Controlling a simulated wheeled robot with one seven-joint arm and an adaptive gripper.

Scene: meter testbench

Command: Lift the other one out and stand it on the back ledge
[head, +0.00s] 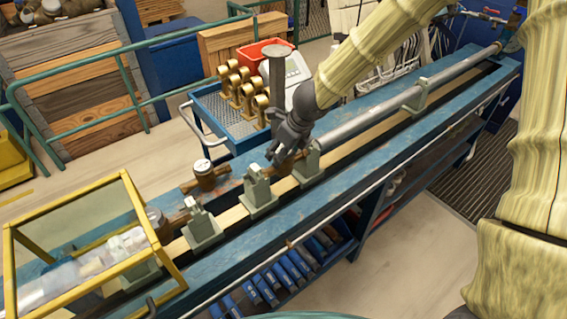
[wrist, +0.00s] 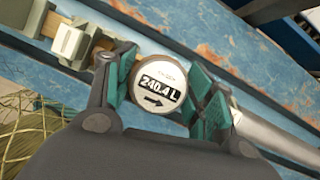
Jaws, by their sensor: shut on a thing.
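My gripper (head: 284,150) is shut on a meter. Its round white face (wrist: 160,85) reads "240.4 L" with an arrow below, and the green finger pads press on both sides of it. In the head view the fingers mostly hide this meter; a brown part shows below them, near the gap between two grey-green clamps (head: 258,190) (head: 308,162). I cannot tell whether it is clear of the line. A second brown meter with a pale top (head: 204,176) stands on the back ledge (head: 170,199) to the left. Another pale round top (head: 154,215) shows farther left.
A steel pipe (head: 375,118) runs to the right along the blue bench (head: 330,195). A yellow-framed clear guard (head: 85,240) covers the left end. Behind stands a blue cart (head: 215,125) with brass fittings (head: 236,84) and a red bin (head: 262,52).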

